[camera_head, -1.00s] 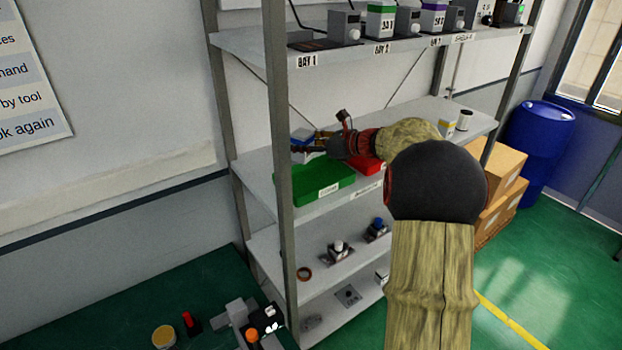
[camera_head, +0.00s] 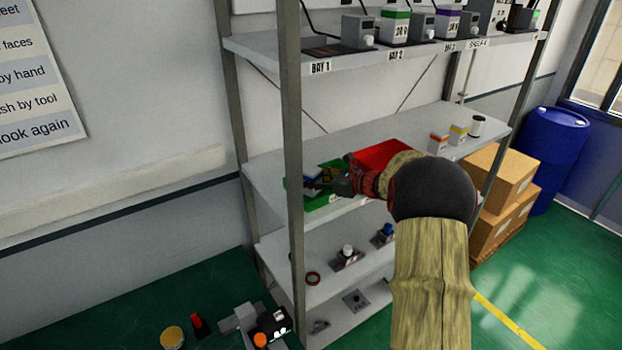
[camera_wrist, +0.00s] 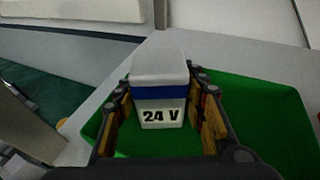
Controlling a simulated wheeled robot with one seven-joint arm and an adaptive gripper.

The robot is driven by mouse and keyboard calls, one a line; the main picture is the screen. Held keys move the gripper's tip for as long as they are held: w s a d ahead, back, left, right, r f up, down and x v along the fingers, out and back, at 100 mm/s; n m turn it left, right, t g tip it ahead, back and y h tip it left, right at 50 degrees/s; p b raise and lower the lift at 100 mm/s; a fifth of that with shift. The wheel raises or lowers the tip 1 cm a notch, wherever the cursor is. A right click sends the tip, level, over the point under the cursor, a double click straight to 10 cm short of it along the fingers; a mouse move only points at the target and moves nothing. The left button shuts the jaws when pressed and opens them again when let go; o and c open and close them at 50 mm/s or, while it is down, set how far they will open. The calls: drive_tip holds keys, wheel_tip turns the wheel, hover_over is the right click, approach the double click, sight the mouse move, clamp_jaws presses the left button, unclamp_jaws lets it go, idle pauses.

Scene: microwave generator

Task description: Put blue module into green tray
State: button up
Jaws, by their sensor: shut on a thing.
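The blue module (camera_wrist: 160,87) is a white block with a blue band and a "24 V" label. My gripper (camera_wrist: 163,110) is shut on it, with a finger on each side. The green tray (camera_wrist: 268,110) lies below and around the module in the wrist view. In the head view the green tray (camera_head: 328,197) is on the middle shelf, partly hidden by my gripper (camera_head: 318,186).
A red tray (camera_head: 385,153) sits to the right of the green tray on the same shelf. Small boxes (camera_head: 438,143) and a white cylinder (camera_head: 477,126) stand further right. A shelf post (camera_head: 291,120) rises in front at the left. The upper shelf (camera_head: 330,60) holds several devices.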

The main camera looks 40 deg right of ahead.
drive_tip(key=shift+f, duration=0.1)
drive_tip(key=o, duration=1.3)
drive_tip(key=shift+o, duration=0.2)
drive_tip(key=shift+r, duration=0.2)
drive_tip(key=shift+s+d+r, duration=0.1)
drive_tip(key=shift+s, duration=0.2)
drive_tip(key=b+v, duration=0.1)
drive_tip(key=v, duration=1)
drive_tip(key=shift+s+r+b, duration=0.1)
drive_tip(key=shift+s+b, duration=0.15)
drive_tip(key=shift+b, duration=0.15)
